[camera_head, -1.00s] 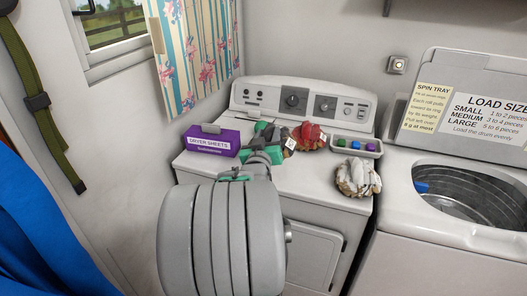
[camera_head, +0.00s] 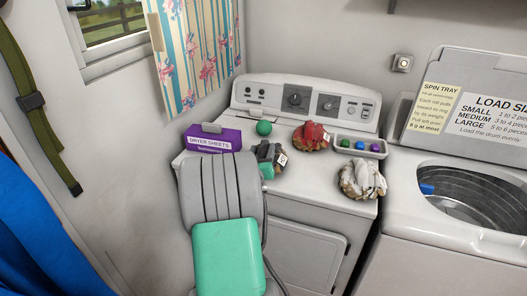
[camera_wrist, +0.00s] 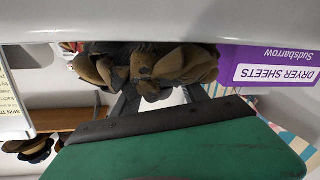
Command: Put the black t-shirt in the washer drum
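A dark grey-black bundle with a white tag (camera_head: 268,153), which looks like the black t-shirt, lies on the white dryer top. My gripper is mostly hidden behind my arm in the head view; a teal part of it shows beside the bundle. In the wrist view my gripper (camera_wrist: 162,98) has its two dark fingers apart, pointing at a dark bundle with brown parts (camera_wrist: 150,68). I cannot tell whether they touch it. The washer drum (camera_head: 470,205) is open at the right, with a blue item at its inner left.
On the dryer stand a purple dryer-sheets box (camera_head: 212,139), a green ball (camera_head: 264,128), a red bundle (camera_head: 311,136), a white bundle (camera_head: 362,180) and a tray of small coloured items (camera_head: 359,147). The washer's raised lid (camera_head: 430,80) carries signs.

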